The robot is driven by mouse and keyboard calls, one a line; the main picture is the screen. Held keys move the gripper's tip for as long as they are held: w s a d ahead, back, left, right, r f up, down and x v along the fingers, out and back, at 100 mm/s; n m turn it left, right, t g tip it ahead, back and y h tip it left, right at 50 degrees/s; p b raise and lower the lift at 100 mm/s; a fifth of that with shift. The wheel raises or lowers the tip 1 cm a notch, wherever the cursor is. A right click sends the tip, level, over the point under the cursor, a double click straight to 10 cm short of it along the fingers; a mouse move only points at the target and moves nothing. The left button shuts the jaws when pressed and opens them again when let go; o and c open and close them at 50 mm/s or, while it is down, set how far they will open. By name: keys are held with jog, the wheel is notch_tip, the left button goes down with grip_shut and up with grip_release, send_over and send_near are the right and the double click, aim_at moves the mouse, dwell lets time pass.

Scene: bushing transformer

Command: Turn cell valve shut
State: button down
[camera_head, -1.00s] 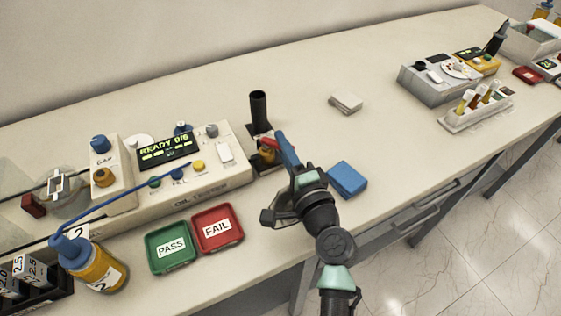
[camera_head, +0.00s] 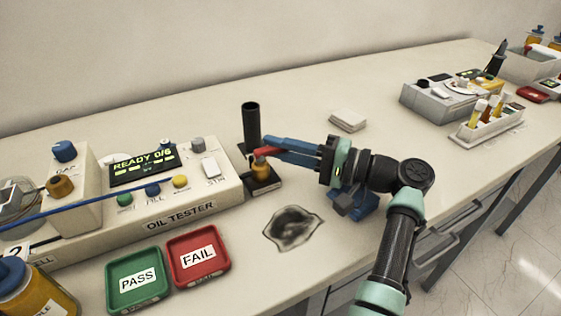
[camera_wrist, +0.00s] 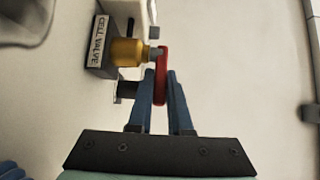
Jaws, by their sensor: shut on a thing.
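The cell valve has a yellow-brass body (camera_head: 262,172) on a dark labelled base beside the oil tester (camera_head: 175,205). It also shows in the wrist view (camera_wrist: 126,51), with its "CELL VALVE" label at left. Its red handle (camera_wrist: 161,84) lies between my blue fingers in the wrist view. My gripper (camera_head: 270,150) reaches in from the right, its fingers nearly level, and is shut on the red handle. The fingers partly hide the handle in the head view.
A black upright tube (camera_head: 251,124) stands just behind the valve. A dark stain-like patch (camera_head: 293,228) lies in front. Green PASS (camera_head: 138,279) and red FAIL (camera_head: 198,256) trays sit at front left. A blue block (camera_head: 358,207) is partly hidden below my gripper.

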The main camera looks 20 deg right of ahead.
jog(key=shift+w+n+g+y+b, duration=0.2)
jog(key=shift+n+g+y+b, duration=0.3)
jog(key=shift+g+y+b, duration=0.1)
jog(key=c, duration=1.1)
grip_release()
jog(key=shift+s, duration=0.1)
jog(key=v, duration=1.2)
jog(key=shift+s+d, duration=0.25)
jog(key=shift+d, duration=0.05)
